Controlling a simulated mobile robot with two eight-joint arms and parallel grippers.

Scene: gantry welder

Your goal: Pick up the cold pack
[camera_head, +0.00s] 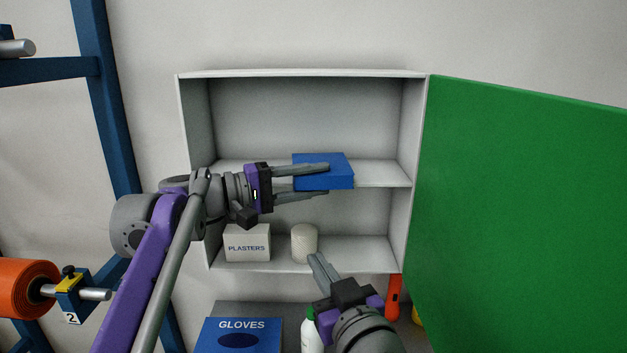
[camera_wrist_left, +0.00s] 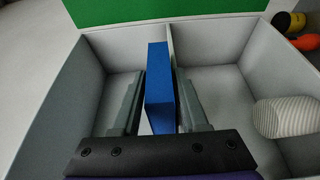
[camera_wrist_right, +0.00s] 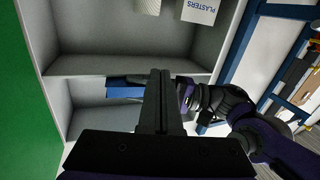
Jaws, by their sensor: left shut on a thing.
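The cold pack is a flat blue block (camera_head: 341,172) at the middle shelf of the open white cabinet, overlapping the shelf's front edge. I cannot tell whether it touches the shelf. My left gripper (camera_head: 322,178) reaches in from the left and is shut on it, one finger above and one below. In the left wrist view the pack (camera_wrist_left: 158,85) stands between the two fingers. In the right wrist view it is partly hidden (camera_wrist_right: 124,90) behind my right gripper's fingers. My right gripper (camera_head: 316,258) is lower down, in front of the bottom shelf, empty with its fingers together.
A plasters box (camera_head: 247,244) and a white cylinder (camera_head: 304,243) stand on the bottom shelf. The green cabinet door (camera_head: 520,200) stands open at right. A blue gloves box (camera_head: 240,340) and white bottle (camera_head: 311,335) are below. A blue frame (camera_head: 105,100) is at left. The top shelf is empty.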

